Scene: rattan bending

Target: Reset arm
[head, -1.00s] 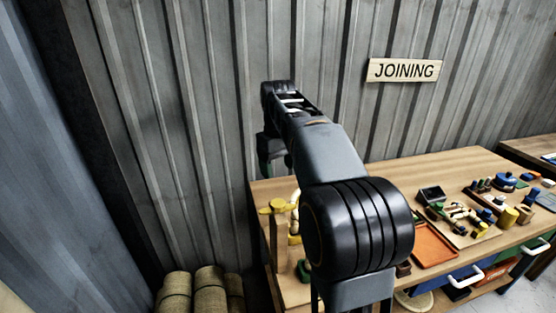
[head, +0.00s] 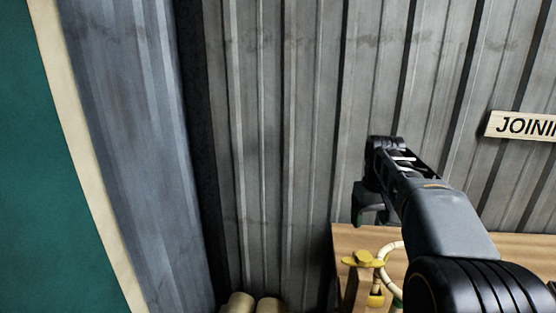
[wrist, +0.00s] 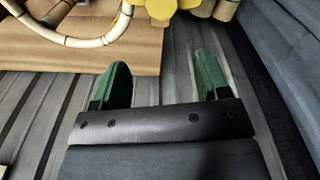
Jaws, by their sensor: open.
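My gripper (wrist: 162,82) shows in the wrist view with its two green fingers spread apart and nothing between them. In the head view my gripper (head: 370,208) is at the end of my raised arm, in front of the corrugated wall and by the left end of the wooden workbench (head: 455,245). A pale rattan hoop (head: 386,258) and a yellow knobbed clamp (head: 363,261) are at that bench end, below the gripper. The wrist view also shows the hoop (wrist: 95,40) and the yellow knob (wrist: 160,8) beyond the fingers, apart from them.
A grey corrugated wall (head: 265,150) stands behind the bench. A wooden JOINING sign (head: 520,127) hangs on it at the right edge. Rattan bundles (head: 240,303) stand low at the bottom. A blue-grey panel (head: 140,130) and a green surface (head: 45,170) fill the left.

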